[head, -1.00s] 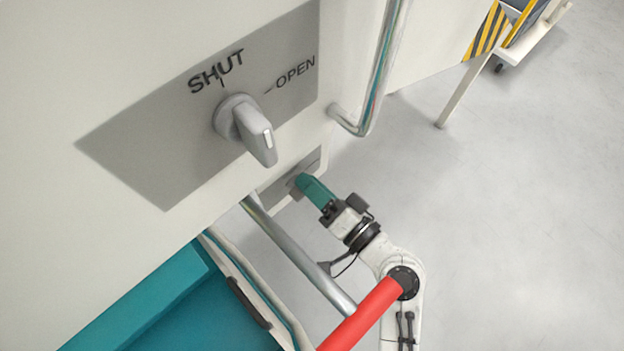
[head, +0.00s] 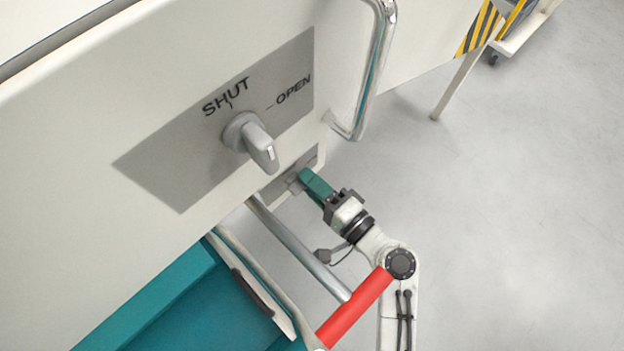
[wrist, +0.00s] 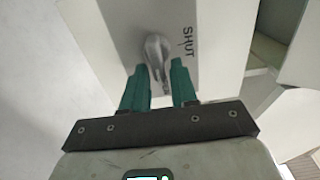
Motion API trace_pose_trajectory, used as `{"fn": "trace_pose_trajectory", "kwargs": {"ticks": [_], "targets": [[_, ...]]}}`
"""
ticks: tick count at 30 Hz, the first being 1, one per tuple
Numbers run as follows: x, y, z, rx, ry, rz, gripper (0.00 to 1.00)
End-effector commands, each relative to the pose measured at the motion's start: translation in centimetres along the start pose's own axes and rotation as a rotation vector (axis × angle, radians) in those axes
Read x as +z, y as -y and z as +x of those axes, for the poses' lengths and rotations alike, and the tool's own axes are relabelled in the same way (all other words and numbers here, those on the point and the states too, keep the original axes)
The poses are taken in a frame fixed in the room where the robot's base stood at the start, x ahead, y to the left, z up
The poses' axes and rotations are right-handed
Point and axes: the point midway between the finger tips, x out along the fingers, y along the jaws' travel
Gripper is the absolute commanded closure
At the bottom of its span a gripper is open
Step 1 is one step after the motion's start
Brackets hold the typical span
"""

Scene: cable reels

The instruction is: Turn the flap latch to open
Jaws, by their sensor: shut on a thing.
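A small grey knob (head: 293,184) sits on a small grey plate low on the white cabinet, below a larger plate. The wrist view shows this knob (wrist: 157,50) as a rounded grey handle beside the word SHUT; no OPEN mark shows there. My gripper (head: 304,178) has teal fingers closed on the knob's handle, one on each side in the wrist view (wrist: 160,78). The fingers partly hide the knob in the head view. A larger grey knob (head: 250,140) stands free on the upper plate (head: 180,160), marked SHUT and OPEN.
A bent chrome handle (head: 372,80) stands out right of the upper plate. A teal bin (head: 190,310) is at lower left.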

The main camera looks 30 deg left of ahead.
Motion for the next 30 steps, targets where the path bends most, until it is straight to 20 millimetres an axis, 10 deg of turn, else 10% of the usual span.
{"fn": "trace_pose_trajectory", "kwargs": {"ticks": [9,10,12,23,30], "targets": [[0.0,-0.2,-0.1,0.003,-0.002,0.002,1.0],[0.0,-0.2,-0.1,0.003,-0.002,0.001,0.69],[0.0,-0.2,-0.1,0.003,-0.001,0.001,0.63],[-0.1,-0.1,-0.8,0.001,-0.003,0.002,0.62],[-0.1,-0.1,-4.9,0.002,-0.006,0.002,0.62]]}}
